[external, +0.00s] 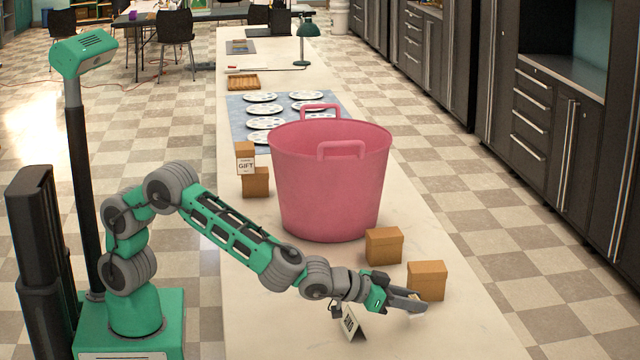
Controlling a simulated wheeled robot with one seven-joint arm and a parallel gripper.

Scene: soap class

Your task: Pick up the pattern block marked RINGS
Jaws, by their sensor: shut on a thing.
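My gripper (405,301) is low over the near right part of the table, in front of a brown box. It is shut on a small grey piece, mostly hidden by the fingers. I cannot read any marking on it, so I cannot tell whether it is the block marked RINGS. A small tent card (352,324) with dark lettering stands on the table just left of my gripper. Its word is too small to read surely.
Two brown boxes (384,246) (427,281) stand behind and beside my gripper. A large pink tub (330,190) stands farther back. Left of it are brown boxes with a GIFT card (246,166). Several white plates lie on a blue mat (238,117) beyond.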

